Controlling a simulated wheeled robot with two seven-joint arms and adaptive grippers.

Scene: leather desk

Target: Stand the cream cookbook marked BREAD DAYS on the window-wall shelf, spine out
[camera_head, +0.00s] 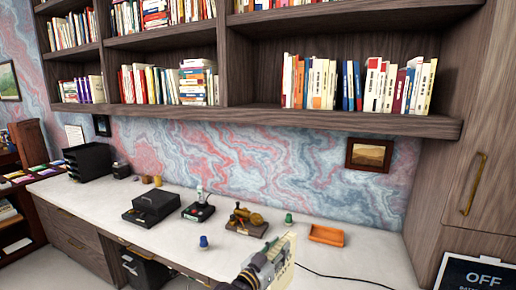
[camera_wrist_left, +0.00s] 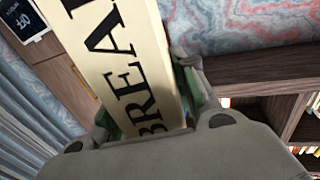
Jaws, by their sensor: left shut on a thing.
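My right gripper is not in view.
In the lower right compartment, white and orange books (camera_head: 309,83) and a mixed row (camera_head: 398,87) stand upright, with bare board left of them. On the desk (camera_head: 330,262) are a black box (camera_head: 151,207), a brass model (camera_head: 247,220) and an orange tray (camera_head: 326,235). A framed picture (camera_head: 369,155) hangs below the shelf.

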